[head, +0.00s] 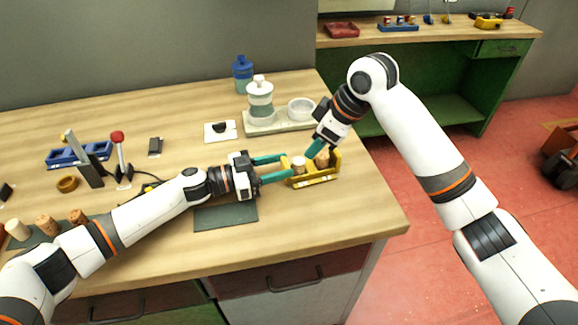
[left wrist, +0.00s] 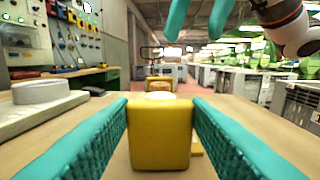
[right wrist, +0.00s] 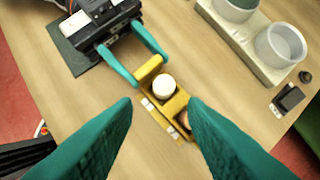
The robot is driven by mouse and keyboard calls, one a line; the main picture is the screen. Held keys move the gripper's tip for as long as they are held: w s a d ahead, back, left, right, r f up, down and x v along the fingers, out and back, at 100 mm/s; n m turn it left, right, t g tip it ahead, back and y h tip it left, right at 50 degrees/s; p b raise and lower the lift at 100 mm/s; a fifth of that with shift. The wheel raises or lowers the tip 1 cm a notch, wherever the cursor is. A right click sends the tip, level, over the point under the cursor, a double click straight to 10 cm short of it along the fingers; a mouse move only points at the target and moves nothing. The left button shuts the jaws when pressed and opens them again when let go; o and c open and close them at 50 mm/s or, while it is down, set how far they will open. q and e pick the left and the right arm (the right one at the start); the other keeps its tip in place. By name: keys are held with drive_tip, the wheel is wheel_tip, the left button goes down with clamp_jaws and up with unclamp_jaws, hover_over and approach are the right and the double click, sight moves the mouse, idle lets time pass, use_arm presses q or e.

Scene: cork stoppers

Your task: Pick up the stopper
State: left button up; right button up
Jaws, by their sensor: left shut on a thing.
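A yellow holder (head: 316,181) near the table's right edge carries a pale stopper (head: 298,165) and a brown cork stopper (head: 322,159). In the right wrist view the pale stopper (right wrist: 164,86) stands in the open, while the brown one (right wrist: 184,119) is partly hidden by a finger. My left gripper (head: 287,167) is shut on the holder's near end; in the left wrist view its fingers flank the yellow end wall (left wrist: 160,135). My right gripper (head: 316,150) is open above the holder, with its fingers apart and nothing between them.
A grey tray (head: 283,124) with a jar and a white dish stands behind the holder, a blue bottle (head: 243,74) beyond it. Several corks (head: 45,225) stand at the far left. A dark mat (head: 226,216) lies in front of my left gripper. The front right tabletop is clear.

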sight(298, 160)
drive_tip(key=w+a+r+n+g+h, duration=0.1)
drive_tip(key=a+r+n+h, duration=0.4)
drive_tip(key=n, duration=0.9)
drive_tip(key=shift+h, duration=0.3)
drive_tip(key=f, duration=0.4)
drive_tip(key=w+f, duration=0.1)
drive_tip(key=f, duration=0.7)
drive_tip(key=shift+w+d+f, duration=0.15)
drive_tip(key=shift+w+d, duration=0.05)
drive_tip(key=shift+d, duration=0.2)
drive_tip(key=c, duration=0.7)
